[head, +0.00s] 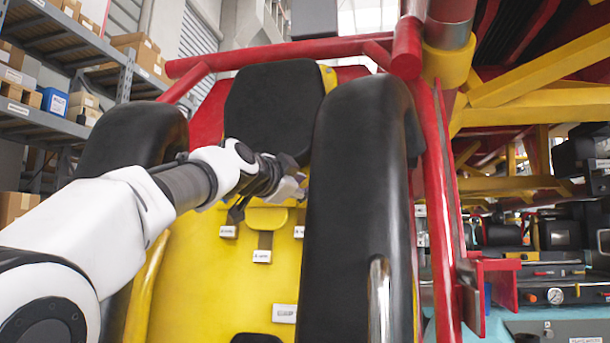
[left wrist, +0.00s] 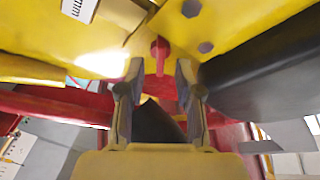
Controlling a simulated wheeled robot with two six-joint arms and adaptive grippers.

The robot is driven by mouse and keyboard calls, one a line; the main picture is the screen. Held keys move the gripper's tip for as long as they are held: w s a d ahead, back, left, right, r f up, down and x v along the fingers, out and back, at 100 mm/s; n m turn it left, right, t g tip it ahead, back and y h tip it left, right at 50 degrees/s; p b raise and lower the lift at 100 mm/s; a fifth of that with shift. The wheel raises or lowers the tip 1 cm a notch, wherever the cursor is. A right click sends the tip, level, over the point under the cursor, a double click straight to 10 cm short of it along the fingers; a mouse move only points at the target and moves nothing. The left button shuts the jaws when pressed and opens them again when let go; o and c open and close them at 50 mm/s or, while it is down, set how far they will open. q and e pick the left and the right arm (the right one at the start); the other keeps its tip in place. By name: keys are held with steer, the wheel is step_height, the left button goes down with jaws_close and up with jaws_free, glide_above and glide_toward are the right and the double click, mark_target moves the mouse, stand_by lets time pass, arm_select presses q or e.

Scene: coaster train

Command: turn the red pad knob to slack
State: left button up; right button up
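The red pad knob (left wrist: 160,48) shows in the left wrist view as a small red handle on a yellow panel (left wrist: 228,25). My left gripper (left wrist: 160,70) has its two fingers spread, one on each side of the knob's line, with the knob at or just beyond the fingertips. I cannot tell whether either finger touches it. In the head view the left gripper (head: 290,185) is in front of the seat, beside the right black pad (head: 360,220). The knob cannot be made out there. My right gripper is in neither view.
The seat has a black headrest (head: 272,108), a yellow back (head: 215,285) with small labels, and a left black pad (head: 135,137). A red frame post (head: 440,220) stands on the right. Shelves with boxes (head: 60,75) are behind at left.

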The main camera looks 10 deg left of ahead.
arm_select(q)
steer(key=w, duration=0.2)
steer(key=shift+w+a+f+p, duration=0.1)
steer(key=shift+w+f+p, duration=0.05)
steer(key=shift+w+p, duration=0.2)
steer(key=shift+s+d, duration=0.25)
steer(key=shift+s, duration=0.15)
steer(key=shift+d, duration=0.15)
steer(key=shift+c, duration=1)
jaws_close()
